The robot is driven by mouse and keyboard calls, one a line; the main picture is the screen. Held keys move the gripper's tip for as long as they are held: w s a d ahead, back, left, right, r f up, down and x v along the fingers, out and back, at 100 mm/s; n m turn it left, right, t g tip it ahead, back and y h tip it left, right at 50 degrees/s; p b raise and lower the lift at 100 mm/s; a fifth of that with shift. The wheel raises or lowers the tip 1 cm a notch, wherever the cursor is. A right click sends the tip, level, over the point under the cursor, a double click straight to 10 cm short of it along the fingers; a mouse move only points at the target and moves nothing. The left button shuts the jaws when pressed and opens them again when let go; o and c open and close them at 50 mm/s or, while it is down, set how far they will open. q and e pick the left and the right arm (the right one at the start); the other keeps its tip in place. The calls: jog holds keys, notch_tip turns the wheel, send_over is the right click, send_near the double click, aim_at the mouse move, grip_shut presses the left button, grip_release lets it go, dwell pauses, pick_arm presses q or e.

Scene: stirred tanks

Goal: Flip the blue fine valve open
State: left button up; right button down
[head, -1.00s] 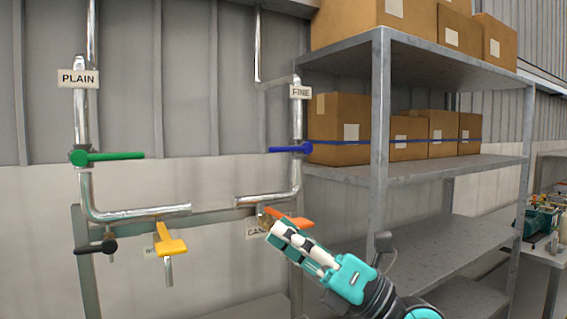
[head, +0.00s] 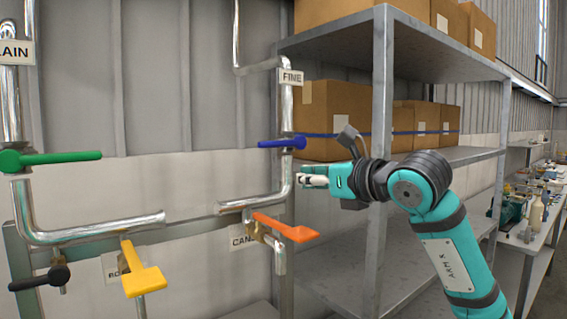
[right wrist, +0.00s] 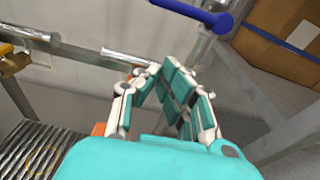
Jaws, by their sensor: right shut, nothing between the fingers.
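The blue valve lever (head: 282,143) sits on the pipe under the FINE label (head: 291,77) and points left, across the upright pipe. In the right wrist view the blue lever (right wrist: 195,12) shows at the top, beyond the fingers. My right gripper (head: 304,176) is shut and empty. In the head view it appears just below and slightly right of the blue lever, apart from it, by the lower FINE pipe. It also shows in the right wrist view (right wrist: 150,72). My left gripper is not in view.
A green lever (head: 60,158) is at left. An orange lever (head: 285,228), a yellow lever (head: 145,281) and a black lever (head: 38,279) are lower. A metal shelf (head: 383,110) with cardboard boxes (head: 335,108) stands close on the right.

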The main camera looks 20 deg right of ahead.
aim_at(280, 144)
pick_arm(q)
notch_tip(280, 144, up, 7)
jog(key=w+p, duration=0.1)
jog(key=p, duration=0.5)
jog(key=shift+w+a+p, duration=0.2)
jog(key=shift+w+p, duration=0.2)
pick_arm(e)
jog(key=w+a+r, duration=0.2)
jog(key=w+a, duration=0.1)
jog(key=w, duration=0.6)
jog(key=shift+a+r, duration=0.15)
jog(key=shift+a, duration=0.05)
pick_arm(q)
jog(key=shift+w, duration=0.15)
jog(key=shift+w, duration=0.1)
